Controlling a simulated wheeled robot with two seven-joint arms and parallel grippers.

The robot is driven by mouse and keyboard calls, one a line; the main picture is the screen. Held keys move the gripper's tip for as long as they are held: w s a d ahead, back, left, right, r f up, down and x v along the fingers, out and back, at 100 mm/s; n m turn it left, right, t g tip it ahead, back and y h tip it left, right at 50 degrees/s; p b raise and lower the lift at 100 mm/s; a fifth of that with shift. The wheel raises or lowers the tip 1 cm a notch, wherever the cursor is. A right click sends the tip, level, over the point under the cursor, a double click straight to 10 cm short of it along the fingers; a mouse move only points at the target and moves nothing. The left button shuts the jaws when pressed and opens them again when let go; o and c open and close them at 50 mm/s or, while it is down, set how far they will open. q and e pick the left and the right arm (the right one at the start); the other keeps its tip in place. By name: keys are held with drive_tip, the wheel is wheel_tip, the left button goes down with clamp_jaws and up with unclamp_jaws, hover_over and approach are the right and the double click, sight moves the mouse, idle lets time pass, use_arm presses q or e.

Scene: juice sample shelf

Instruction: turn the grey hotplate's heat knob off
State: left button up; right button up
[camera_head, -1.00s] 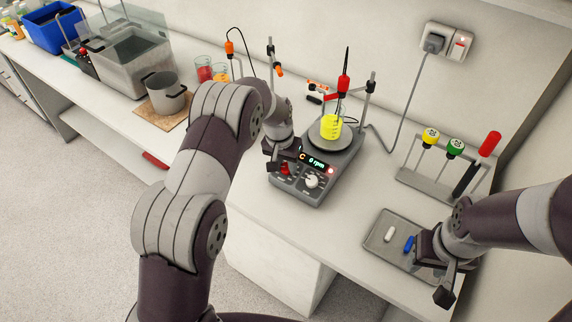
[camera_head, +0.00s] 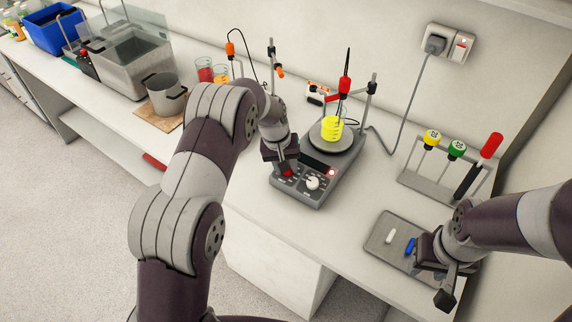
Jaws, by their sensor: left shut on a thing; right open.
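The grey hotplate (camera_head: 318,195) stands on the bench with a beaker of yellow liquid (camera_head: 331,127) on its round plate. Its front panel has a red knob (camera_head: 287,173) at the left and a white knob (camera_head: 312,183) at the right. The display (camera_head: 317,166) between plate and knobs looks dark, with a small red light at its right. My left gripper (camera_head: 284,169) points down and is shut on the red knob, hiding most of it. My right gripper (camera_head: 437,275) is open and empty at the right, over the metal tray's edge.
The metal tray (camera_head: 386,250) holds a white and a blue stir bar. A rack (camera_head: 425,184) with yellow, green and red-topped tools stands at right. Stands and a cable rise behind the hotplate. A pot (camera_head: 165,95) and glass beakers stand left. Bench in front of the hotplate is clear.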

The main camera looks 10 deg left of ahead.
use_arm(q)
drive_tip(key=shift+s+f, duration=0.2)
drive_tip(key=o, duration=1)
drive_tip(key=shift+r, duration=0.1)
drive_tip(key=shift+o, duration=0.2)
drive_tip(key=shift+r, duration=0.1)
drive_tip(key=shift+w+r, duration=0.1)
drive_tip(key=shift+r, duration=0.25)
wheel_tip(320, 180, up, 12)
drive_tip(key=s+a+b, duration=0.1)
drive_tip(key=a, duration=0.1)
drive_tip(key=shift+s+f, duration=0.15)
drive_tip(key=shift+s, duration=0.2)
